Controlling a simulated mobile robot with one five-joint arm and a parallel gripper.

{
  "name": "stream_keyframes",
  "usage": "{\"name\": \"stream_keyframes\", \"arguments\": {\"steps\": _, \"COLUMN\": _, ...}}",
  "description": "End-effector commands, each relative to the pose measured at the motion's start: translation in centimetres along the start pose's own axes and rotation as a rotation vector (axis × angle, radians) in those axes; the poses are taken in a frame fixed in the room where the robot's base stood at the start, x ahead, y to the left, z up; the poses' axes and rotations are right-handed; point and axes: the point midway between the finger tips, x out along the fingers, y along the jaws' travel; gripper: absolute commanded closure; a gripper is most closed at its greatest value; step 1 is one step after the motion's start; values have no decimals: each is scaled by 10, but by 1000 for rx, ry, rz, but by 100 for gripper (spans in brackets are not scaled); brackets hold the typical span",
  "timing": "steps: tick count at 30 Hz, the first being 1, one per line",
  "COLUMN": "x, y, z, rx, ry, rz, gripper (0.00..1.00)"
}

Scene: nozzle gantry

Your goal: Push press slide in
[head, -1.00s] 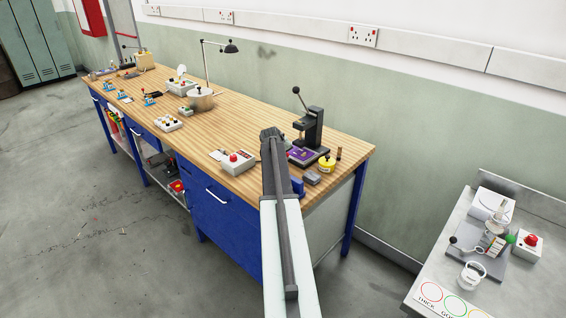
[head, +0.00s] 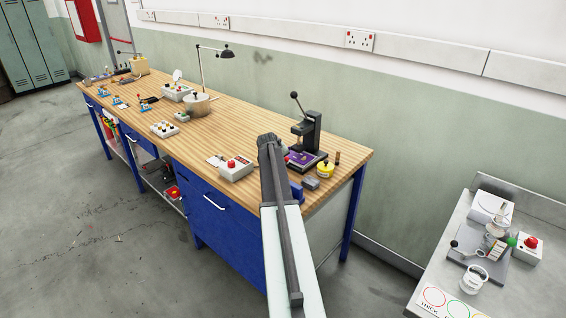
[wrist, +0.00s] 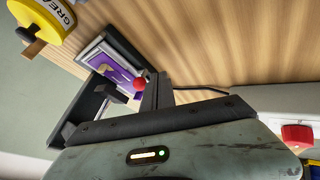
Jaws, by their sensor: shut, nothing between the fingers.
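A black press (head: 313,130) with a ball-ended lever stands near the right end of the wooden bench. A purple slide or plate (head: 300,158) lies at its base; it also shows in the wrist view (wrist: 112,68), framed by a pale tray. A small red knob (wrist: 139,84) sits at the near end of the purple part. My gripper (head: 268,141) is at the bench's front side, left of the press. In the wrist view its dark fingers (wrist: 157,90) are together and empty, close beside the red knob. I cannot tell whether they touch it.
A yellow tin (head: 325,169) stands right of the press base, with a small brown cylinder (head: 337,158) beyond it. A white box with a red button (head: 235,168) is left of my gripper. A grey side table (head: 435,270) stands at the right.

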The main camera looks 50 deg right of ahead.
Motion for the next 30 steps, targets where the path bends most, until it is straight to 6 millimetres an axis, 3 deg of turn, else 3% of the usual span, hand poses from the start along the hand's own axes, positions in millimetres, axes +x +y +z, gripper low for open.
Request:
{"name": "stream_keyframes", "arguments": {"steps": 2, "x": -9, "y": -19, "z": 7, "rx": 1, "ry": -6, "rz": -5, "gripper": 100}}
{"name": "stream_keyframes", "arguments": {"steps": 6, "x": -57, "y": -15, "z": 3, "rx": 2, "ry": -9, "rz": -6, "gripper": 100}}
{"name": "stream_keyframes", "arguments": {"steps": 12, "x": -104, "y": -17, "z": 5, "rx": 3, "ry": -9, "rz": -7, "gripper": 100}}
{"name": "stream_keyframes", "arguments": {"steps": 16, "x": -112, "y": -19, "z": 6, "rx": 3, "ry": -10, "rz": -8, "gripper": 100}}
{"name": "stream_keyframes", "arguments": {"steps": 26, "x": -111, "y": -25, "z": 5, "rx": -1, "ry": -7, "rz": -11, "gripper": 100}}
{"name": "stream_keyframes", "arguments": {"steps": 29, "x": -120, "y": -59, "z": -12, "rx": -37, "ry": 13, "rz": -33, "gripper": 100}}
{"name": "stream_keyframes", "arguments": {"steps": 30, "x": -128, "y": -82, "z": -22, "rx": -62, "ry": 28, "rz": -48, "gripper": 100}}
